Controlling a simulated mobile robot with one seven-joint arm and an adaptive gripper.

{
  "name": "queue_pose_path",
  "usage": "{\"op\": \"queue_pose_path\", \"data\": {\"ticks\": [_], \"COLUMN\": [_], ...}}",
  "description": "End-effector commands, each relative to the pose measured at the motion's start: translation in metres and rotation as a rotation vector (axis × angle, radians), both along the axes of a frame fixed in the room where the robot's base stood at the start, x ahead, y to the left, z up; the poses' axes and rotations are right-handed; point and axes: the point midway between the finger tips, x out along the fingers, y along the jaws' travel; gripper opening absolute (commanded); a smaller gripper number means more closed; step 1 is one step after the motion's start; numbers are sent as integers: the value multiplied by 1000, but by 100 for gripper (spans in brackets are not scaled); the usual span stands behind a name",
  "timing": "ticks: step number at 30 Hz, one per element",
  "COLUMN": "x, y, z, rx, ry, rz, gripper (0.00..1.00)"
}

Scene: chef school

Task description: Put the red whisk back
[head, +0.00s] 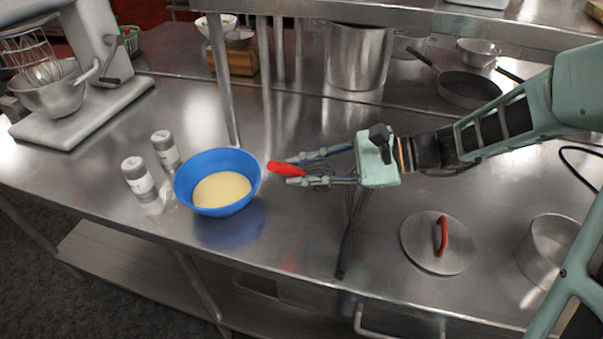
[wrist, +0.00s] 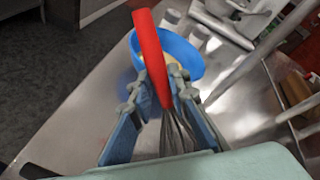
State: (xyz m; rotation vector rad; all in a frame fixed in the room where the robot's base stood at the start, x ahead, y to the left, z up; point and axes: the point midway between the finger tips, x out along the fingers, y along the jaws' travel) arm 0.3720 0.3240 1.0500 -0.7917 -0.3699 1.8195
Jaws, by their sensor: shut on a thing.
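The red whisk (head: 285,169) is in my gripper (head: 290,170), just right of the blue bowl (head: 218,207). In the wrist view the red handle (wrist: 151,55) points away from my gripper (wrist: 166,98), toward the bowl (wrist: 187,58), and the wire loops (wrist: 173,135) lie back between the fingers. The fingers are shut on the whisk near the base of its handle. In the head view the loops are partly hidden by the fingers. The whisk is held above the steel table. The blue bowl stands on the table and holds a pale yellow mixture (head: 222,190).
Two shakers (head: 138,178) stand left of the bowl, and a stand mixer (head: 75,75) is at the back left. A pot lid (head: 437,243) with a red handle and a steel pot (head: 548,249) are at the right. A shelf post (head: 222,85) rises behind the bowl.

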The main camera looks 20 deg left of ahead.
Motion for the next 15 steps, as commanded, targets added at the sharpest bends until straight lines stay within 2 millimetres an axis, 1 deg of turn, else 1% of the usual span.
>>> {"op": "queue_pose_path", "data": {"ticks": [4, 8, 9, 12, 13, 15], "x": [0, 0, 0, 0, 0, 0], "y": [0, 0, 0, 0, 0, 0], "z": [1, -4, -2, -2, -2, -2], "rx": [0, 0, 0, 0, 0, 0], "ry": [0, 0, 0, 0, 0, 0], "rz": [0, 0, 0, 0, 0, 0], "gripper": [0, 0, 21, 32, 34, 34]}}
